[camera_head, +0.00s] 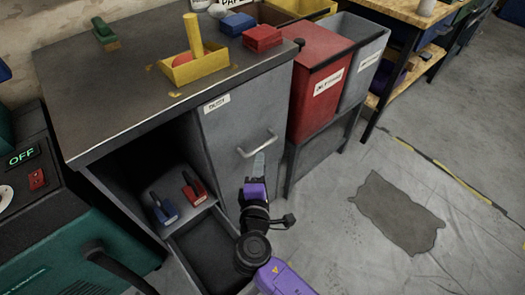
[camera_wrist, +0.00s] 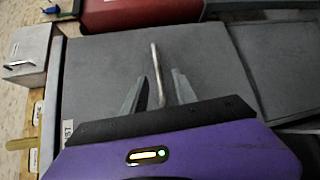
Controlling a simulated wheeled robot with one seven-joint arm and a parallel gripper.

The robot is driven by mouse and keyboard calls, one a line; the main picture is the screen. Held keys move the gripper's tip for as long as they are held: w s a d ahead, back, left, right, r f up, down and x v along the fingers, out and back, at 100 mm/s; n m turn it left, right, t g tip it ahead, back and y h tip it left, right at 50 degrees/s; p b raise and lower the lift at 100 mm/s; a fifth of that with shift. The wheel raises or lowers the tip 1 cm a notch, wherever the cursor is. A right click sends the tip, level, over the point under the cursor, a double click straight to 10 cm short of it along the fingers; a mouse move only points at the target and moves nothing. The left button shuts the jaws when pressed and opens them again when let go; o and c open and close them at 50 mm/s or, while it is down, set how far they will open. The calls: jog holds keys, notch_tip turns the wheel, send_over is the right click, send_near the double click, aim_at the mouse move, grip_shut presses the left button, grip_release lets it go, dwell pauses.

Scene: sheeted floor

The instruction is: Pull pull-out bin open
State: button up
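The pull-out bin (camera_head: 222,135) is a grey front panel in the grey cabinet, with a small white label near its top edge. It looks flush with the cabinet. Its pale bar handle (camera_head: 260,147) sits on the upper part of the panel. The wrist view shows the bin front (camera_wrist: 100,65) and the handle (camera_wrist: 156,65) close up. My gripper (camera_head: 259,165) is at the handle's right part. In the wrist view my gripper (camera_wrist: 160,82) is open, with the handle appearing between its two separated fingers. I cannot tell whether they touch it.
The cabinet top (camera_head: 130,80) carries a yellow wooden box (camera_head: 195,68) and coloured blocks. A red bin (camera_head: 318,80) stands to the right.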

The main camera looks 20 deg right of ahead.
aim_at(262, 147)
jog(key=b+x, duration=0.1)
jog(key=x, duration=0.7)
jog(key=shift+r, duration=0.15)
grip_shut()
dwell(1.2)
